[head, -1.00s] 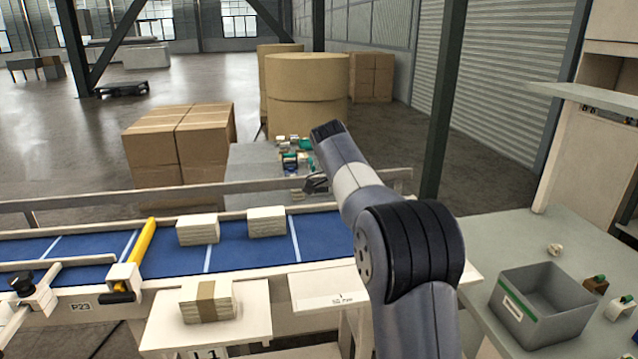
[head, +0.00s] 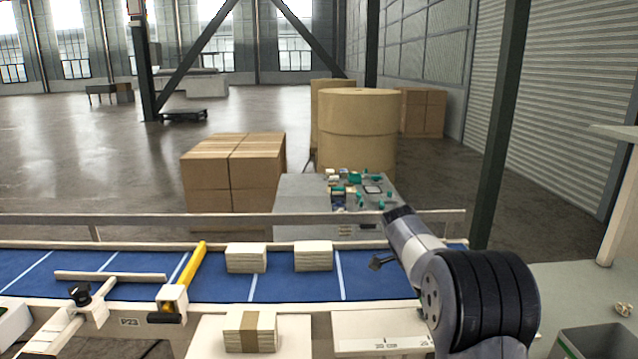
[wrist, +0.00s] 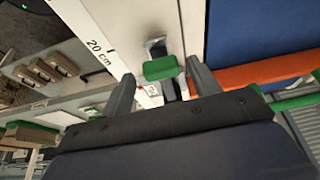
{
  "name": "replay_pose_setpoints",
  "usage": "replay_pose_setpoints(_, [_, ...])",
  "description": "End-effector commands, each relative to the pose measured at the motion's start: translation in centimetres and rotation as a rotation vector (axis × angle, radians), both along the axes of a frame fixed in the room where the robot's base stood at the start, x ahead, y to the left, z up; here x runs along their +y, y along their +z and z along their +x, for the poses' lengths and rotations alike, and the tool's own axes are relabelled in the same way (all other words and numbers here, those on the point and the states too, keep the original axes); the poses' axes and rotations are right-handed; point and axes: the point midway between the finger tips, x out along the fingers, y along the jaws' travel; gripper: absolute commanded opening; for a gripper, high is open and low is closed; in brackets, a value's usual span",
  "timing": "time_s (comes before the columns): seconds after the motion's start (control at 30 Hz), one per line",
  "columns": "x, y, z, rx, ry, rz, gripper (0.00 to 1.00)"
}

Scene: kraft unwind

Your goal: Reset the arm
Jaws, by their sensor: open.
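My arm (head: 415,245) reaches from the lower right over the right end of the blue conveyor in the head view. My gripper (head: 380,262) is only a small dark shape at the arm's left side there, mostly hidden behind the arm. In the wrist view my gripper (wrist: 163,80) shows two grey fingers spread apart with nothing held. A green block (wrist: 160,68) on a metal bracket appears between the fingertips, seemingly beyond them.
Two paper stacks (head: 246,258) (head: 313,256) lie on the blue belt (head: 375,288). A banded stack (head: 250,332) sits on a white shelf in front. A yellow bar (head: 187,262) crosses the belt. A grey bin (head: 598,342) stands lower right. A cluttered grey table (head: 300,195) lies behind the rail.

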Motion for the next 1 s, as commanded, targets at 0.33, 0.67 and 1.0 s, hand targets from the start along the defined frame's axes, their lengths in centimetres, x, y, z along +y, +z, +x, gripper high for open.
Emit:
replay_pose_setpoints(0.33, [0.1,0.2,0.4,0.0,-0.034,0.0,0.58])
replay_pose_setpoints(0.67, [2.0,4.5,0.5,-0.006,-0.045,0.0,0.58])
replay_pose_setpoints(1.0, [3.9,9.4,0.4,0.003,-0.048,0.0,0.58])
